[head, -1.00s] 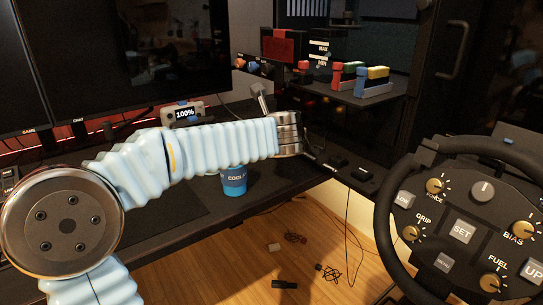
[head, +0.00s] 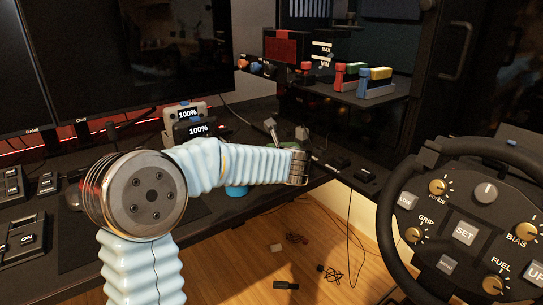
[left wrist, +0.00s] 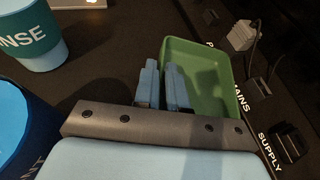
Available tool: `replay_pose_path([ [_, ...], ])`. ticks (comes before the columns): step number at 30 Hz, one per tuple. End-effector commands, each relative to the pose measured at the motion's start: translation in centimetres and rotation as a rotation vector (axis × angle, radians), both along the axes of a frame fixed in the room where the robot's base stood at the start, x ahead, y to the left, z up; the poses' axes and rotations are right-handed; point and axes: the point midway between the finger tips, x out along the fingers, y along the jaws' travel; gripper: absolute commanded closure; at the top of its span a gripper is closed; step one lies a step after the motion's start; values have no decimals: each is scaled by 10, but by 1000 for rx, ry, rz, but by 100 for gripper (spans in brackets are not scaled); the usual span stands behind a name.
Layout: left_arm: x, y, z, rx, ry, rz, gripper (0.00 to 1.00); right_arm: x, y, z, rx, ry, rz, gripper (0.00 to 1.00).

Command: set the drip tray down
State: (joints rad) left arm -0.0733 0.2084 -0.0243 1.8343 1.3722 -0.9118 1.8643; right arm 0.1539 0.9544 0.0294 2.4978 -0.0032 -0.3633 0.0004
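The green drip tray (left wrist: 205,60) is a shallow rectangular tray, empty inside, ahead of my left gripper (left wrist: 163,75) in the left wrist view. The two blue fingers are close together at the tray's near left wall, one outside and one inside, and look shut on that wall. Whether the tray's underside touches the black desk is not clear. In the head view a small bit of green (head: 302,132) shows behind my left wrist, which hides the rest of the tray and the fingers. My right gripper is not in view.
A blue cup (left wrist: 18,120) and a teal-banded cup (left wrist: 35,40) stand left of the gripper. Sockets labelled MAINS and SUPPLY, with black plugs (left wrist: 290,143) and a grey plug (left wrist: 241,37), lie right. The racing wheel (head: 385,210) is at the right; a floor gap lies before it.

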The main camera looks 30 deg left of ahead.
Motion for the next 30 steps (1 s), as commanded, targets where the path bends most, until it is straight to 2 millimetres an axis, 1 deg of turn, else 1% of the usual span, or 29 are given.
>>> replay_pose_path([
  [1,0,0,0,0,0,0,81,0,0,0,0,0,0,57],
  [4,0,0,0,0,0,0,66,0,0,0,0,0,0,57],
  [12,0,-1,1,0,0,0,66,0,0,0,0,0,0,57],
  [16,-7,-8,4,1,-1,-3,66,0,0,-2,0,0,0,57],
  [20,-23,-24,14,0,-3,-4,66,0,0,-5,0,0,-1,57],
  [27,-59,-60,35,0,-3,-4,66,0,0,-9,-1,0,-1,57],
  [30,-69,-70,41,0,-1,-2,66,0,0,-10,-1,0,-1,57],
])
